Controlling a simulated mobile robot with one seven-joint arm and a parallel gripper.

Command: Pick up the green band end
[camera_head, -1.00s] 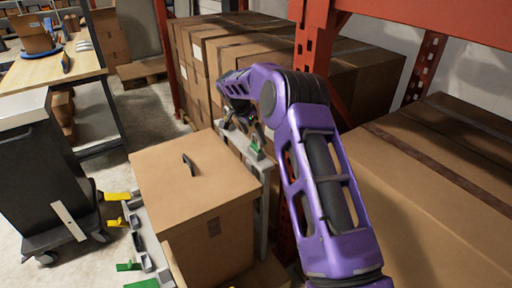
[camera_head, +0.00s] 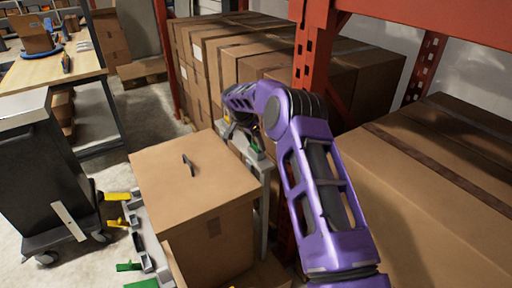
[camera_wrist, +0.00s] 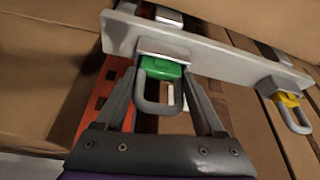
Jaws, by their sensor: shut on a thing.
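In the wrist view, the green band end (camera_wrist: 161,68) sits at the mouth of a grey holder on a pale rail (camera_wrist: 215,60), with a grey loop (camera_wrist: 158,98) hanging below it. My gripper (camera_wrist: 163,76) has one finger on each side of the green band end and is shut on it. The band end is still at its holder. In the head view, my gripper (camera_head: 230,130) is low over the dispenser row behind the box, and its fingertips are largely hidden.
A yellow band end (camera_wrist: 288,100) hangs from the same rail to the right in the wrist view. In the head view, a large carton (camera_head: 195,185) stands close in front of the rail. A red rack post (camera_head: 311,60) and stacked boxes (camera_head: 205,70) stand near my arm.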

